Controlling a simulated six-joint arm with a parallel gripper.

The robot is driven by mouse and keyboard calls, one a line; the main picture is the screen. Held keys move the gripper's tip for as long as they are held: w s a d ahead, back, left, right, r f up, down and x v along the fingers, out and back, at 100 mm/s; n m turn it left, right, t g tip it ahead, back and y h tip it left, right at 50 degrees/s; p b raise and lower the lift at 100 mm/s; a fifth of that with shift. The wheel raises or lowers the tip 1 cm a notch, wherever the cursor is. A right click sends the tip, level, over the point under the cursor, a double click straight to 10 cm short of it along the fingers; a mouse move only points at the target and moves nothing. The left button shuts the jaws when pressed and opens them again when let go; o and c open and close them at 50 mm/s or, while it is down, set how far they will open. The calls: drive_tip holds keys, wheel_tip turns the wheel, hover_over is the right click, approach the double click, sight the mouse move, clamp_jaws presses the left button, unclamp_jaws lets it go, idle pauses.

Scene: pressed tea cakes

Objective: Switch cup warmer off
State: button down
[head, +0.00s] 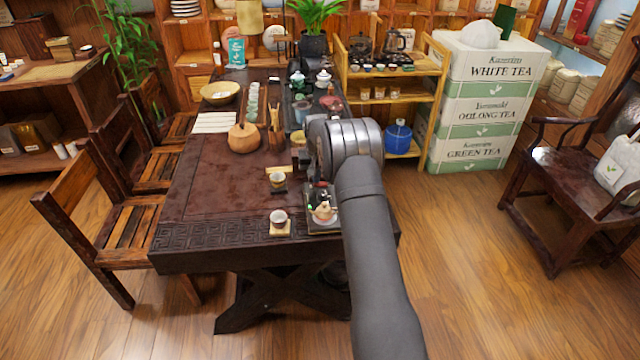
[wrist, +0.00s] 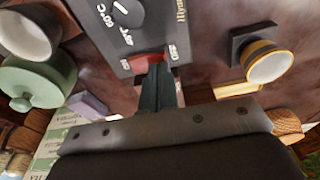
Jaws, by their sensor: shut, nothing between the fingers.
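In the wrist view, the cup warmer's dark control panel (wrist: 165,22) is at the top, with a round dial (wrist: 126,12) and white markings. A red rocker switch (wrist: 148,63) sits at its near edge; small labels flank it, too blurred to read surely. My gripper (wrist: 160,72) is shut and empty, its fingertips at the red switch and partly covering it. I cannot tell whether they touch it or which side is pressed.
A white cup (head: 279,218) on a wooden coaster stands left of the warmer. The table's left middle (head: 200,185) is clear.

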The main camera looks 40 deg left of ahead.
drive_tip(key=shift+f, duration=0.35)
drive_tip(key=shift+r, duration=3.55)
drive_tip(key=shift+f, duration=0.1)
wheel_tip(320, 180, down, 7)
drive_tip(key=shift+r, duration=0.1)
